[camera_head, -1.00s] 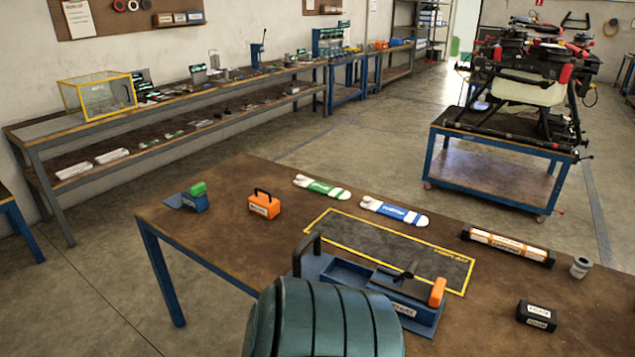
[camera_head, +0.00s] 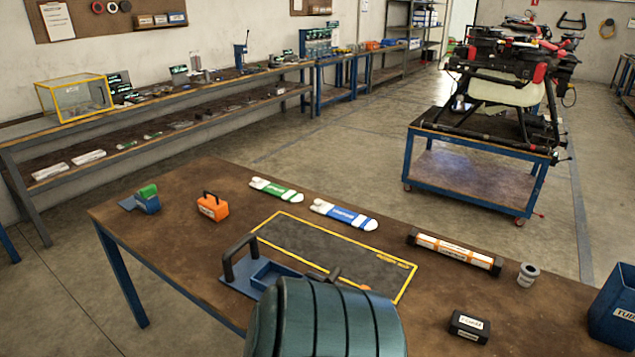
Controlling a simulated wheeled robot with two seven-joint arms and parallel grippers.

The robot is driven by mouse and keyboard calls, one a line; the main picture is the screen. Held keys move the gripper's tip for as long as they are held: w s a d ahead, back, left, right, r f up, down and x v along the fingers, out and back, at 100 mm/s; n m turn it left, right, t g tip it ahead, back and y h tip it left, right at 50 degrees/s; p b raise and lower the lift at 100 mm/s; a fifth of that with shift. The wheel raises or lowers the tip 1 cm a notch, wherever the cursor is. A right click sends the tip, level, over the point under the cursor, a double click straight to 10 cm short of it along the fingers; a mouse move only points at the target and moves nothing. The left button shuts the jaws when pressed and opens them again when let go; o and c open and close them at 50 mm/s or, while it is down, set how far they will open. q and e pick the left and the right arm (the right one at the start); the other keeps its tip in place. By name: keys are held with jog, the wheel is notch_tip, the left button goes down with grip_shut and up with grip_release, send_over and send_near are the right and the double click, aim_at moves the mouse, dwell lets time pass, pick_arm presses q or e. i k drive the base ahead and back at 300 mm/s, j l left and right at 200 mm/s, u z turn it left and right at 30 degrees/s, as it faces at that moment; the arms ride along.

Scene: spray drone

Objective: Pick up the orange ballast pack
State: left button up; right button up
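The orange ballast pack (camera_head: 212,207) stands upright on the brown table (camera_head: 180,250) toward its left end. It is a small orange block with a dark handle on top and a pale label on its front. Nothing touches it. A dark green ribbed rounded shape at the bottom middle, which I take to be part of my own body, hides the table's near edge and part of the blue tray (camera_head: 236,285).
Left of the pack is a blue-and-green item (camera_head: 147,199). Right are green (camera_head: 276,190) and blue (camera_head: 343,214) labelled pieces, a yellow-outlined mat (camera_head: 325,250), an orange tube (camera_head: 455,252), a grey cylinder (camera_head: 528,274), a black box (camera_head: 468,326) and a blue bin (camera_head: 614,305).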

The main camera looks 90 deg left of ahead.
aim_at(209, 205)
jog(key=i, duration=0.65)
jog(key=u, duration=3.75)
jog(key=i+j+z, duration=0.1)
jog(key=z, duration=0.3)
jog(key=j+z, duration=0.1)
jog(key=z, duration=0.25)
jog(key=i+j+z, duration=0.1)
jog(key=z, duration=0.3)
jog(key=i+j+z, duration=0.15)
jog(key=j+z, duration=0.2)
jog(key=j, duration=0.55)
jog(key=j+z, duration=0.35)
jog(key=j, duration=0.55)
